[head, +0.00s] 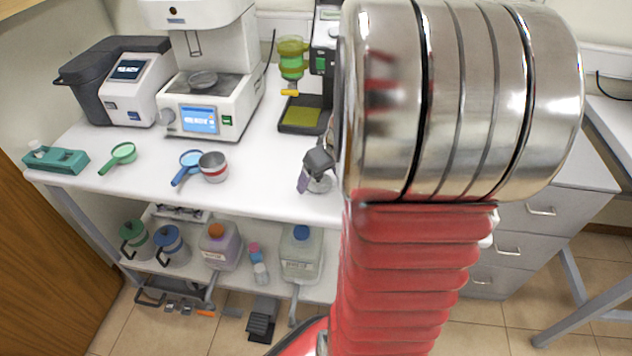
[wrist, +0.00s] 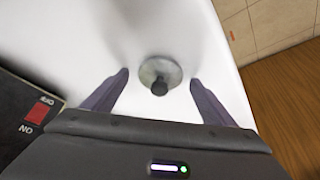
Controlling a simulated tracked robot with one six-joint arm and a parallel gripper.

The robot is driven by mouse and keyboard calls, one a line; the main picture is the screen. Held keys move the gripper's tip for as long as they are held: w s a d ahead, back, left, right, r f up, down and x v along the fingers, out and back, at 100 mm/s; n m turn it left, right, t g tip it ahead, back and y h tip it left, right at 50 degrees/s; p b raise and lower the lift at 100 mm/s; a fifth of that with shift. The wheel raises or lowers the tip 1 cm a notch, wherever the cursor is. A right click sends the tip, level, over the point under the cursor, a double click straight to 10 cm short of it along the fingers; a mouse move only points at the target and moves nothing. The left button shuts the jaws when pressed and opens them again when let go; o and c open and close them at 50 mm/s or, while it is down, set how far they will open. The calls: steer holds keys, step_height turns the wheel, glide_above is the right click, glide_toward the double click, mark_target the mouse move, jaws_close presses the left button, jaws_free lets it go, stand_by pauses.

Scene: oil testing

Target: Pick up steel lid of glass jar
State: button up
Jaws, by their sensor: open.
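A round grey steel lid (wrist: 172,68) with a dark knob (wrist: 160,87) is on the white table in the wrist view. My gripper (wrist: 158,77) is open, with one dark finger on each side of the lid and gaps between. In the head view my gripper (head: 304,180) is low over the table's front part, and a round grey piece (head: 320,184) shows beside its fingers. It is partly hidden by the gripper. I cannot make out a glass jar under the lid.
A black device with a red switch (wrist: 40,112) is at the left in the wrist view. The table's edge is at the right. My arm hides the right side.

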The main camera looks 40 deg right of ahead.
mark_target(321, 176)
steer(key=shift+w+f, duration=0.15)
steer(key=shift+f, duration=0.15)
steer(key=shift+c, duration=0.2)
steer(key=c, duration=1.1)
steer(key=shift+r, duration=0.2)
step_height(321, 176, up, 10)
steer(key=shift+f, duration=0.15)
stand_by(0.7)
